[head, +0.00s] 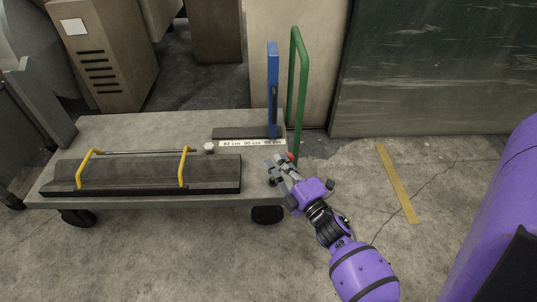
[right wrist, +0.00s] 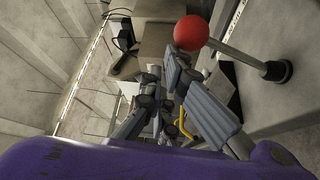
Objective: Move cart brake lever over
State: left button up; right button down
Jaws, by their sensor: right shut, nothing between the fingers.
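The cart (head: 130,129) is a flat grey platform on black wheels, with a green handle frame (head: 304,85) at its right end. In the right wrist view the red knob (right wrist: 191,33) sits on a grey rod (right wrist: 236,54) running to a dark pivot. My right gripper (head: 276,163) is shut and empty beside the lever, over the cart's right edge. In the wrist view its fingers (right wrist: 170,72) are just below the knob; contact cannot be told. My left gripper is not in view.
On the cart lie a dark grey slab (head: 140,178) with yellow handles and a blue upright (head: 272,90) by a marked strip. A dark green panel (head: 435,65) stands behind. The floor at right, with a yellow tape strip (head: 397,184), is clear.

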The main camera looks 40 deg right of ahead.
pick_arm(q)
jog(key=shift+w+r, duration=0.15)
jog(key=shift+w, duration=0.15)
pick_arm(e)
jog(key=shift+s+d+f, duration=0.2)
jog(key=shift+s+d, duration=0.35)
jog(key=shift+d, duration=0.3)
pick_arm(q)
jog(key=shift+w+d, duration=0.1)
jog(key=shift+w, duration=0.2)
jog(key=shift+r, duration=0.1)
